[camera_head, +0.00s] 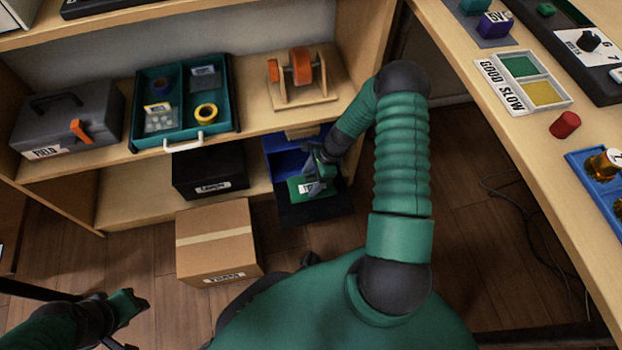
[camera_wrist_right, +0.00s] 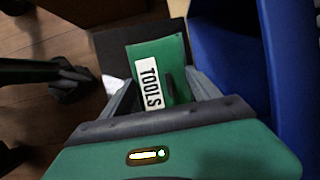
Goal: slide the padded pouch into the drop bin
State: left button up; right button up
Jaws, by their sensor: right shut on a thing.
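The padded pouch is green with a white TOOLS label; it shows in the head view (camera_head: 296,188) and in the right wrist view (camera_wrist_right: 172,52). My right gripper (camera_head: 318,184) is shut on the pouch, whose far end sticks out beyond the fingers (camera_wrist_right: 165,95). A blue bin (camera_head: 283,165), which looks like the drop bin, stands at the lower shelf; its blue wall is close on the right in the wrist view (camera_wrist_right: 215,40). A black flat surface (camera_head: 300,215) lies under the pouch; whether they touch is unclear. My left gripper (camera_head: 128,303) is low at left, away from the pouch.
A black box (camera_head: 208,173) sits left of the blue bin, and a taped cardboard box (camera_head: 218,240) stands on the floor before it. The upper shelf holds a teal tray (camera_head: 140,105), a grey toolbox (camera_head: 65,118) and an orange-reel stand (camera_head: 302,70). The workbench (camera_head: 510,130) is at right.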

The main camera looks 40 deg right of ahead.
jog(key=o, duration=1.6)
jog(key=p+v, duration=0.5)
jog(key=v, duration=0.2)
jog(key=shift+d+r, duration=0.1)
jog(key=shift+r, duration=0.1)
jog(key=shift+s+f, duration=0.1)
